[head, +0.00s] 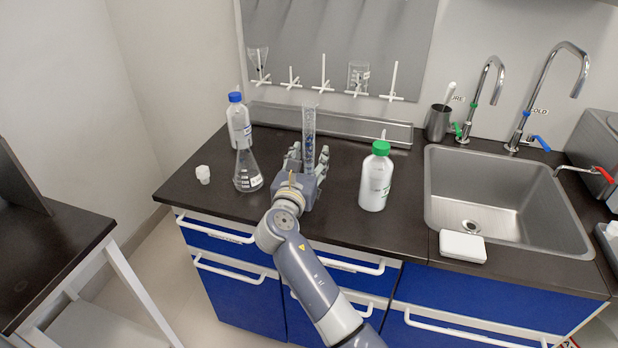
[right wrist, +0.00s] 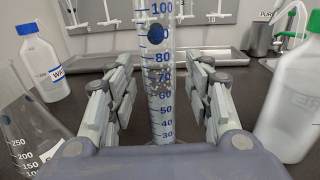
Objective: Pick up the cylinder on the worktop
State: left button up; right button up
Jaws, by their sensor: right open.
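The cylinder (head: 309,130) is a tall clear measuring cylinder with blue graduations, standing upright on the dark worktop (head: 340,222). My right gripper (head: 308,160) is at the cylinder, low over the worktop. In the right wrist view the cylinder (right wrist: 158,80) stands between the two open fingers of the right gripper (right wrist: 160,95), with a visible gap on each side. The cylinder's base is hidden behind the gripper body. My left gripper is in neither view.
Left of the gripper stand a conical flask (head: 247,172), a blue-capped bottle (head: 238,122) and a small white cup (head: 203,174). A green-capped white bottle (head: 376,178) stands close on the right. Farther right are a sink (head: 490,185) and a white box (head: 463,247).

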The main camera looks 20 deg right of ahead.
jog(key=shift+r, duration=0.1)
jog(key=shift+c, duration=0.4)
jog(key=c, duration=0.9)
grip_shut()
jog(key=shift+r, duration=0.2)
